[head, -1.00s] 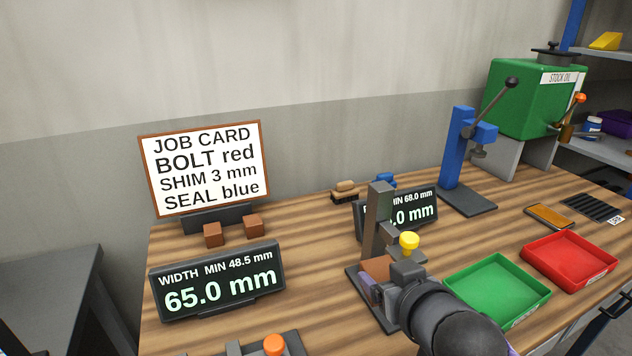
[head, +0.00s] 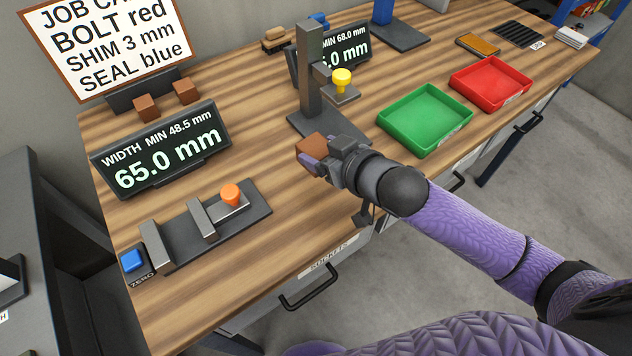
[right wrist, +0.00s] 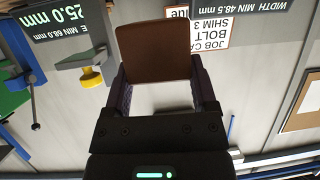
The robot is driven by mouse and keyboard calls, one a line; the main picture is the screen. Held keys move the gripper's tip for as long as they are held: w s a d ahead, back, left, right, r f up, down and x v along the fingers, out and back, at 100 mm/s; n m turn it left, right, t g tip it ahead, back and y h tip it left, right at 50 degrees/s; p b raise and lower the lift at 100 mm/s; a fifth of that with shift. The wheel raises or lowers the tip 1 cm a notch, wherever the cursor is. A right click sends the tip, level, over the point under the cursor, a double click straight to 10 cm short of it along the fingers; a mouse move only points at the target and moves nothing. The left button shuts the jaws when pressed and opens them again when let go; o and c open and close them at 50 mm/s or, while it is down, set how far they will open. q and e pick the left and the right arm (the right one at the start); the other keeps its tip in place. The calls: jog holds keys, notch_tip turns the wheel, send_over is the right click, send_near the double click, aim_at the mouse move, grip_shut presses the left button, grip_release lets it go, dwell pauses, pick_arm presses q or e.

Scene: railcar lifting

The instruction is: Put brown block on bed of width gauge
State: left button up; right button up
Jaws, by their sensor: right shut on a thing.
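The brown block (head: 312,145) is held in my right gripper (head: 314,158), in front of the upright gauge with the yellow knob. The right wrist view shows the block (right wrist: 152,48) between both fingers (right wrist: 157,88). The width gauge (head: 262,212) lies flat at the front left of the bench, with grey jaws, an orange knob (head: 230,194) and a dark bed. No block sits between its jaws. Its display (head: 165,160) reads 65.0 mm, MIN 48.5 mm. My right gripper is to the right of and behind this gauge. My left gripper is not in view.
The upright gauge (head: 309,75) stands behind the held block. A green tray (head: 425,140) and a red tray (head: 490,100) are to the right. Two small brown cubes (head: 146,107) sit by the job card (head: 110,45). A blue ZERO button (head: 132,260) is left of the width gauge.

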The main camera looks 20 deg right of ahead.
jog(key=shift+f, duration=0.15)
notch_tip(320, 180, down, 9)
jog(key=b, duration=0.3)
jog(key=shift+f, duration=0.2)
jog(key=shift+f, duration=0.15)
jog(key=o, duration=1.2)
jog(key=shift+o, duration=0.4)
